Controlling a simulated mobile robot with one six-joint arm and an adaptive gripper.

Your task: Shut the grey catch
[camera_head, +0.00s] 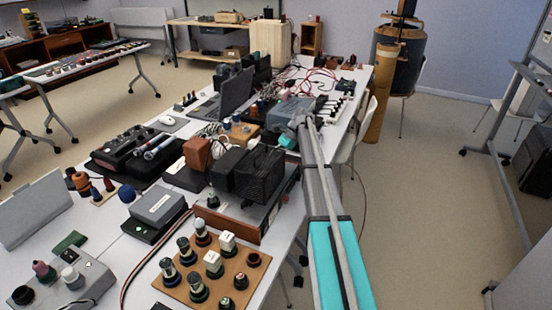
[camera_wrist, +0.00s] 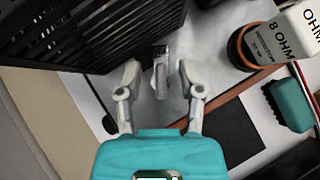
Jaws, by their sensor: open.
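The grey catch (camera_wrist: 161,75) is a small light-grey metal piece standing on a grey surface beside a black slatted cage (camera_wrist: 90,35) in the wrist view. My gripper (camera_wrist: 159,68) is open, with one pale finger on each side of the catch and a visible gap on both sides. I cannot tell how far above the surface the fingertips are. In the head view the black cage (camera_head: 260,174) sits on a grey unit with a brown front (camera_head: 232,224). The catch cannot be made out there, and my fingers are not clear.
A white block marked 8 OHM (camera_wrist: 290,35) and a teal block (camera_wrist: 290,105) lie right of my gripper in the wrist view. A brown board with several knobs (camera_head: 240,262) stands at the table front.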

